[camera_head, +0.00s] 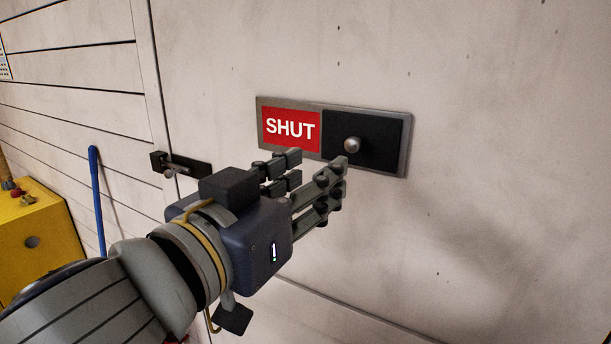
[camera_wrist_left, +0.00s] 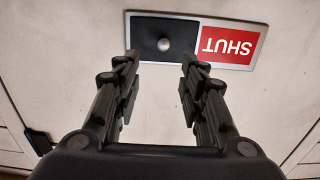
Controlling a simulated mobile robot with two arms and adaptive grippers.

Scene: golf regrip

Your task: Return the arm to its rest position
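My left gripper (camera_head: 316,163) reaches in from the left in the head view, in front of the wall and just below a sign plate (camera_head: 407,150). Its two fingers are apart with nothing between them, so it is open. The left wrist view also shows the open fingers (camera_wrist_left: 160,58), with the plate's round knob (camera_wrist_left: 163,45) beyond and between their tips. In the head view the knob (camera_head: 352,145) sits on a black panel (camera_head: 382,132), right of a red SHUT label (camera_head: 291,129). The fingertips look apart from the knob. My right gripper is not in view.
A dark door latch (camera_head: 186,165) is on the wall behind my left arm. A blue pole (camera_head: 97,200) and a yellow box (camera_head: 40,235) stand at the left. The wall (camera_head: 500,220) right of and below the plate is bare.

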